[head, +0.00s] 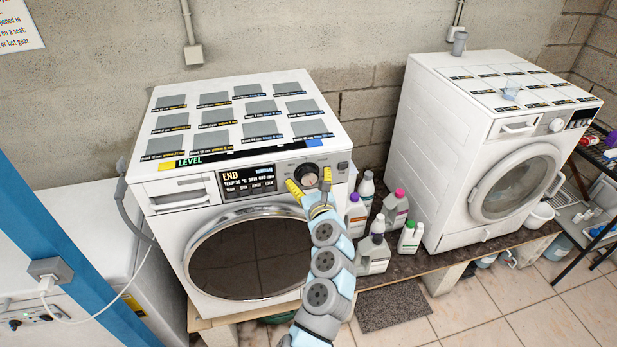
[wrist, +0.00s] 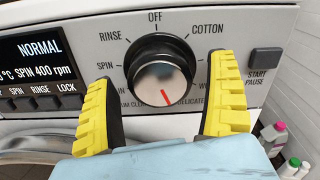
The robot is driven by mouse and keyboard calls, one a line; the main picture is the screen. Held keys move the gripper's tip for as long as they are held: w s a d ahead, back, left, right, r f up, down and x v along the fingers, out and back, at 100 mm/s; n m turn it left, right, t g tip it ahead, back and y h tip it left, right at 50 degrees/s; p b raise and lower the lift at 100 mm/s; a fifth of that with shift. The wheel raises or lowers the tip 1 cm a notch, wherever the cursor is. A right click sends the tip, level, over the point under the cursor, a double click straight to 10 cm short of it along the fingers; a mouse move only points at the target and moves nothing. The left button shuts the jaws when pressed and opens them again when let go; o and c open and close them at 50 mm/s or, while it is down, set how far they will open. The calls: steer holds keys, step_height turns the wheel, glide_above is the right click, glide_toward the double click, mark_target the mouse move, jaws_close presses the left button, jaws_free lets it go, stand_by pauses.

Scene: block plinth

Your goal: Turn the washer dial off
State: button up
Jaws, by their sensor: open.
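The washer dial (head: 306,174) is a round silver knob with a black base on the front panel of the left washer (head: 176,191). In the wrist view the dial (wrist: 160,72) has a red mark pointing down and slightly right, away from the OFF label (wrist: 155,17) at the top. My gripper (head: 308,181) is open, its yellow fingers on either side of the dial. In the wrist view my gripper (wrist: 165,78) shows gaps between both fingers and the knob. The fingers partly hide the lower labels.
The lit display (head: 248,180) is left of the dial, and the START PAUSE button (wrist: 265,61) is right of it. Several bottles (head: 374,252) stand right of the washer. A second washer (head: 490,150) stands farther right.

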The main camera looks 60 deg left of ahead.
steer(key=shift+a, duration=0.25)
steer(key=c, duration=1.2)
